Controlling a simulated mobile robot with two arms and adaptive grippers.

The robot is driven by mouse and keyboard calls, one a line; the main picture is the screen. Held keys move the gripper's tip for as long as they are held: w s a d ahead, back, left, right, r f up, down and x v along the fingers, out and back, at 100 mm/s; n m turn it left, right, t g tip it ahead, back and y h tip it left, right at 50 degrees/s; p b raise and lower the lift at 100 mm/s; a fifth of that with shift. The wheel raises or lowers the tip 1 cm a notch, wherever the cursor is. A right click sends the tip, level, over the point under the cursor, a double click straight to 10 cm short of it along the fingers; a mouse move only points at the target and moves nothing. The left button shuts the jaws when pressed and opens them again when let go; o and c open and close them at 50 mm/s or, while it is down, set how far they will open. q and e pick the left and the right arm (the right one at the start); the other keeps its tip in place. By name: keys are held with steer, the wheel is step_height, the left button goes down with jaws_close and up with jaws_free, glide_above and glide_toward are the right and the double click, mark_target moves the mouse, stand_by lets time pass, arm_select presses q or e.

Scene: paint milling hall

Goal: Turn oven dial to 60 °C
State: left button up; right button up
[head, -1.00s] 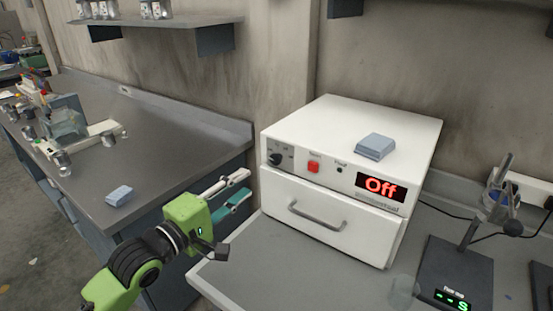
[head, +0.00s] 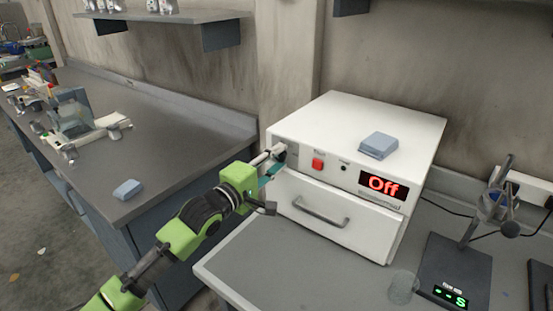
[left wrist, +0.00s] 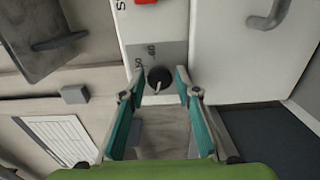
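The white oven (head: 345,125) stands on the grey bench, and its red display (head: 382,185) reads "Off". My left gripper (head: 274,160) is at the oven's upper left front corner and covers the dial in the head view. In the left wrist view the black dial (left wrist: 159,77) with a pale pointer lies just beyond and between the two teal-padded fingers (left wrist: 157,85). The fingers are spread apart, with a gap on both sides of the dial. Whether the tips reach alongside the knob is hard to tell. My right gripper is not in view.
A red switch (head: 318,164) sits right of the dial, above the drawer handle (head: 321,212). A blue-grey block (head: 378,145) lies on the oven. A stand with a lit base (head: 452,275) and a clear beaker (head: 402,287) are at the right.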

arm_select(q)
steer(key=c, duration=0.8)
